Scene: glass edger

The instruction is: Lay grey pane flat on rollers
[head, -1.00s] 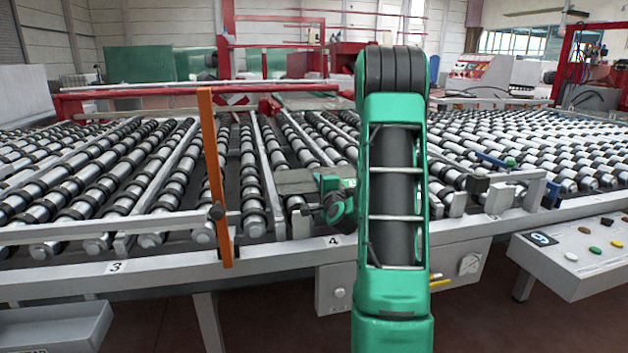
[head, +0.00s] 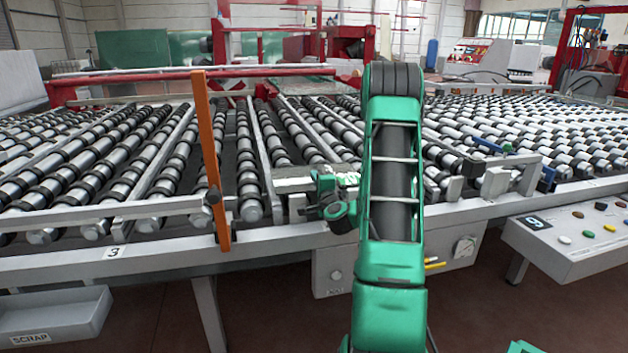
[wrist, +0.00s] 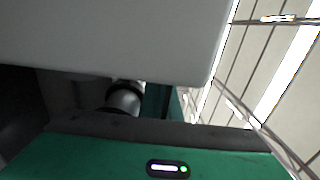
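The grey pane (head: 300,184) is a small flat plate in the head view, just above the front ends of the rollers (head: 245,160). It looks close to level; contact with the rollers cannot be made out. My gripper (head: 322,188) is at its right front side and appears shut on it, though the fingertips are partly hidden. In the wrist view the pane (wrist: 110,40) fills the upper left as a broad pale surface, and a roller (wrist: 124,100) shows below its edge.
An orange upright post (head: 211,165) stands left of the pane at the front rail (head: 270,238). Clamps and brackets (head: 495,182) stand on the right. A scrap bin (head: 55,315) is at lower left, and a button panel (head: 585,235) at right. Rollers beyond the pane are clear.

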